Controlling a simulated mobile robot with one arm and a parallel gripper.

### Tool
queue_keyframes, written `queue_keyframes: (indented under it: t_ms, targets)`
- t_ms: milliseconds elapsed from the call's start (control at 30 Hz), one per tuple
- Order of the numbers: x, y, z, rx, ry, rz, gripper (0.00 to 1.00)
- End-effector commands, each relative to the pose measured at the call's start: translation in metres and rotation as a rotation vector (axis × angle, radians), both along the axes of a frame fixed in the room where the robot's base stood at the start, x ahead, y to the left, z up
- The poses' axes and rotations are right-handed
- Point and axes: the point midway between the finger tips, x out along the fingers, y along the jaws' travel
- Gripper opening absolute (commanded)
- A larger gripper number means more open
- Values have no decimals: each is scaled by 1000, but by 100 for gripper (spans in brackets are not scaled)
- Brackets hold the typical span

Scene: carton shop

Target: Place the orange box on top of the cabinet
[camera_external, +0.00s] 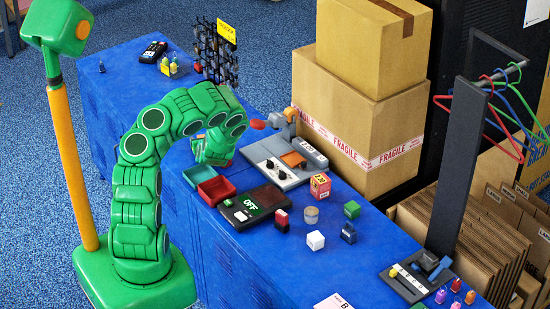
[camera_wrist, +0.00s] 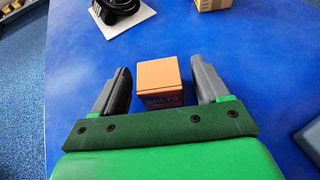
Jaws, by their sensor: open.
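In the wrist view the orange box (camera_wrist: 163,84), with dark lettering on its near face, sits on a blue surface. My gripper (camera_wrist: 161,75) is open, with one grey finger on each side of the box and a visible gap at both sides. In the external view my gripper (camera_external: 212,158) is low over the blue cabinet top (camera_external: 120,62), behind the red and green bins. The orange box is not clearly seen there, probably hidden by my arm. The cabinet front (camera_external: 232,262) shows as blue doors below the top.
Red and green bins (camera_external: 217,189), a display reading OFF (camera_external: 252,206) and a grey machine (camera_external: 285,162) stand close to my gripper. A dark wire rack (camera_external: 216,55) stands at the back. Large cartons (camera_external: 360,120) are at the right.

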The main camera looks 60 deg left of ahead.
Motion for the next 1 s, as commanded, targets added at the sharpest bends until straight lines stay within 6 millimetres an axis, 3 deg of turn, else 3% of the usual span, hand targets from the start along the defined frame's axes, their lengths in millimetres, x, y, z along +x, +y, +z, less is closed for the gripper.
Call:
queue_keyframes:
  t_ms: [167,1000]
  targets:
    - [0,-1,3,0,0,-1,74]
    - [-29,-74,35,1,2,-2,74]
